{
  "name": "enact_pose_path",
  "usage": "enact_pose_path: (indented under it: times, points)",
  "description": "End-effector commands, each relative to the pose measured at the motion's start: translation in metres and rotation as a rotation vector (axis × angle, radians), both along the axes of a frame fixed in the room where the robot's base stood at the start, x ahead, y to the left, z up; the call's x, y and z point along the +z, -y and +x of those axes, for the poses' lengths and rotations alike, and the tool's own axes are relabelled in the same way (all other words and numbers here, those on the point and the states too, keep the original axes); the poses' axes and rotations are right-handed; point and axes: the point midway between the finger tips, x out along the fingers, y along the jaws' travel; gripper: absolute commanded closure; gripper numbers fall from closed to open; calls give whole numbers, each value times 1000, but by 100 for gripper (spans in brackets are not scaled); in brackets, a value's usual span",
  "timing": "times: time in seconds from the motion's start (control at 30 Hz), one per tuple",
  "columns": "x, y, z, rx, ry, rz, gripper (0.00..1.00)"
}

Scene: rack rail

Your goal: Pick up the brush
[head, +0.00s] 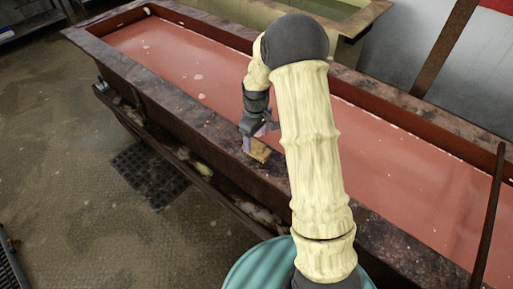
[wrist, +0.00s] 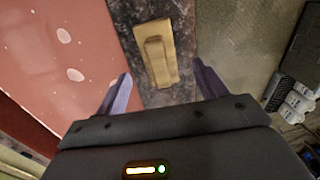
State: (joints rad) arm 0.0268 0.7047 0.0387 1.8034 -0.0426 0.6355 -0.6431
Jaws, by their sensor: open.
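The brush (head: 259,151) is a tan block with a raised grip along its top. It lies on the dark, worn rim (head: 222,135) of the long tank. In the wrist view the brush (wrist: 168,67) lies lengthwise between and beyond my fingers. My gripper (head: 264,131) is above the rim at the brush, and its lower end partly covers it in the head view. In the wrist view my gripper (wrist: 162,72) is open, with one finger on each side of the brush and visible gaps to both. Nothing is held.
The tank holds flat reddish liquid (head: 190,62) with pale spots. A second tank (head: 335,15) stands behind it. A ledge with debris (head: 200,167) runs along the near side. A dark floor grate (head: 148,174) lies at left. A dark bar (head: 490,215) leans at right.

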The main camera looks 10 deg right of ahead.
Motion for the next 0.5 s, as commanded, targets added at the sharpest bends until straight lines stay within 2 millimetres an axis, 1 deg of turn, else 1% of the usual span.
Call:
enact_pose_path:
  times: [0.37, 0.5]
  points:
    - [-3, 0, 0, 0, 1, 1, 29]
    - [-13, 1, -1, 0, -3, 0, 29]
